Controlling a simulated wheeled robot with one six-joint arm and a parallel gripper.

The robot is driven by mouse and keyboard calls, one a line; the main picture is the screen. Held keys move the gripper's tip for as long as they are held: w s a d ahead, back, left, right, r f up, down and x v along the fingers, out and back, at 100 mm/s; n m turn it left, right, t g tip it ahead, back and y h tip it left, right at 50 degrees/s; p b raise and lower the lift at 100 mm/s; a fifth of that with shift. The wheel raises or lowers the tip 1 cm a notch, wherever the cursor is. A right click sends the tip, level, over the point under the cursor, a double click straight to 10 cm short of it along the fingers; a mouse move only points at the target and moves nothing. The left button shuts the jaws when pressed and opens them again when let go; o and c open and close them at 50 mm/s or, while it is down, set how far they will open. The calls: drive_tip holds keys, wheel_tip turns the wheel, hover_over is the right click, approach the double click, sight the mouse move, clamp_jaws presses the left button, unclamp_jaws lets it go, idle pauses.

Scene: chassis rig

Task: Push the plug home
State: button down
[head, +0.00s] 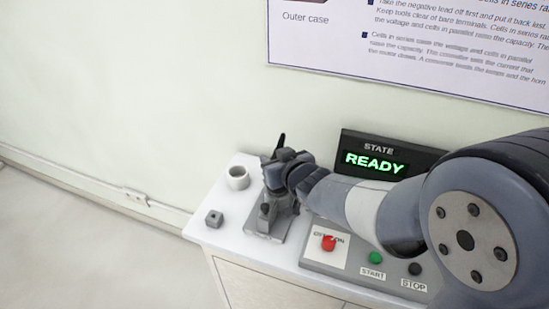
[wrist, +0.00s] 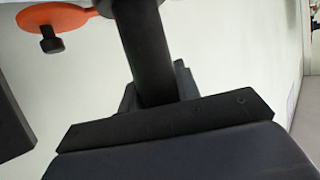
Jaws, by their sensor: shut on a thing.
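My gripper (head: 272,186) is over the grey fixture (head: 262,226) on the bench, left of the control panel. In the wrist view, its dark body fills the bottom and a black bar (wrist: 146,45) runs up from it. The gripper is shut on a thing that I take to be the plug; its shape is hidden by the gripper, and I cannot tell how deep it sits. An orange disc with a black knob (wrist: 52,22) shows at the top left of the wrist view; I cannot tell what it belongs to.
A white cup (head: 238,178) and a small grey block (head: 214,218) stand on the white bench (head: 225,240), left of the fixture. The panel (head: 395,284) carries a red knob, green START and black STOP buttons. A display (head: 374,163) reads READY.

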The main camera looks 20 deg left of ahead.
drive_tip(key=shift+f+b, duration=0.85)
drive_tip(key=shift+f, duration=0.15)
drive_tip(key=c, duration=0.9)
unclamp_jaws()
drive_tip(key=shift+c, duration=0.2)
drive_tip(key=p+v, duration=0.2)
drive_tip(key=v, duration=0.9)
drive_tip(key=shift+w+f, duration=0.1)
drive_tip(key=b+x, duration=0.2)
drive_tip(key=x, duration=0.9)
drive_tip(key=shift+r+p, duration=0.4)
drive_tip(key=shift+r, duration=0.1)
